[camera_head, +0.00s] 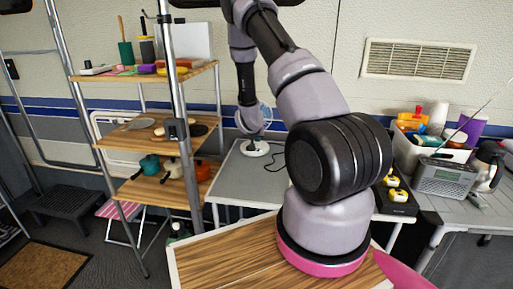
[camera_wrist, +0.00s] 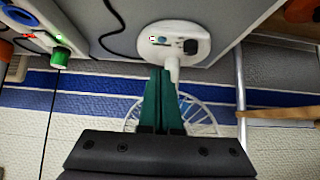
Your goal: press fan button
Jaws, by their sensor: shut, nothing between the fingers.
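A small white desk fan (camera_head: 256,148) stands on the grey table in the head view, with its cage partly hidden behind my wrist. In the wrist view its round white base (camera_wrist: 172,58) is at the top centre, with a small blue-and-white button (camera_wrist: 157,40) at left and a black knob or button (camera_wrist: 190,46) at right. The wire cage (camera_wrist: 203,118) shows behind my fingers. My gripper (camera_wrist: 162,70) is shut and empty, its green fingers pointing at the base's edge. Whether the tips touch the base I cannot tell. The fingers are not clear in the head view.
A grey table (camera_head: 232,180) carries the fan and a dark cable (camera_wrist: 112,25). A wooden shelf (camera_head: 165,135) with kitchen items stands at left. A radio (camera_head: 443,178) and a filled bin are at right. A wooden tabletop (camera_head: 225,262) is in front.

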